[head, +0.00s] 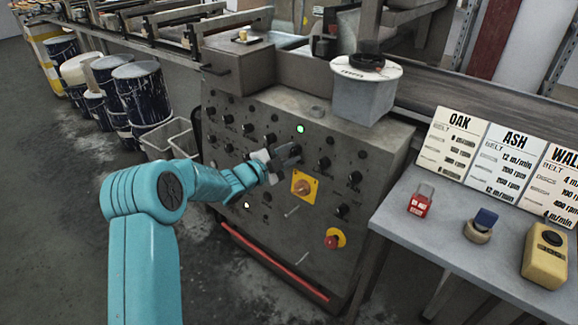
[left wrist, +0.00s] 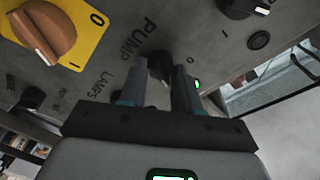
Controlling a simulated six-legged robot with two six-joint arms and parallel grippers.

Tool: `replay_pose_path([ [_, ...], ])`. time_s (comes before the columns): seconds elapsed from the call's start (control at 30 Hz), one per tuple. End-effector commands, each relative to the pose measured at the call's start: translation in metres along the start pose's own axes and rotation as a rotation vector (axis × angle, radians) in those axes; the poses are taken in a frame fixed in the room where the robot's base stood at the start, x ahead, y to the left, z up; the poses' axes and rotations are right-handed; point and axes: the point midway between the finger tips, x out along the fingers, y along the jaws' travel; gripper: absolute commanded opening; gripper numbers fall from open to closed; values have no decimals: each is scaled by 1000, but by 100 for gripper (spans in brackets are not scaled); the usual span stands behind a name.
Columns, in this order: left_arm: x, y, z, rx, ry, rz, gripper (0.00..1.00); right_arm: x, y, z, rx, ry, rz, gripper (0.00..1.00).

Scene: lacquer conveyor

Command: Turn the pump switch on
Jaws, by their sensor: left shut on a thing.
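The pump switch (left wrist: 159,66) is a dark knob on the grey control panel (head: 352,150), beside the printed word PUMP and a 0 mark in the left wrist view. My left gripper (left wrist: 160,82) is shut on this knob, one finger on each side. In the head view my left gripper (head: 284,158) is against the sloping panel, below a lit green lamp (head: 300,128), and largely hides the knob. Which way the knob points is hard to tell. My right gripper is not in view.
An orange rotary switch (head: 303,187) on a yellow plate sits just below my gripper, with a red emergency button (head: 334,239) lower down. Several other black knobs surround it. A side table (head: 400,225) with small objects and speed cards stands right; paint buckets (head: 142,92) stand left.

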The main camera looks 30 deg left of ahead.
Motion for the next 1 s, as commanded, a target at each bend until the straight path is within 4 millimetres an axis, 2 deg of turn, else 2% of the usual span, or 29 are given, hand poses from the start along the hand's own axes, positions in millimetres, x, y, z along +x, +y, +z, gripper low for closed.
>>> replay_pose_path([
  [0.03, 0, 4, 3, 29, 0, 4, 2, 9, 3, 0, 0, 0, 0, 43],
  [0.3, 0, 1, 2, 149, 6, 26, 2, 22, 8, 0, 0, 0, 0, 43],
  [0.93, 0, -2, 1, 197, 10, 34, 2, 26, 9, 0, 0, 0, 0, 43],
  [0.97, 0, -2, 1, 197, 10, 34, 35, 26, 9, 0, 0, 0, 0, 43],
  [1.0, 0, -2, 1, 197, 10, 34, 48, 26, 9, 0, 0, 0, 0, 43],
])
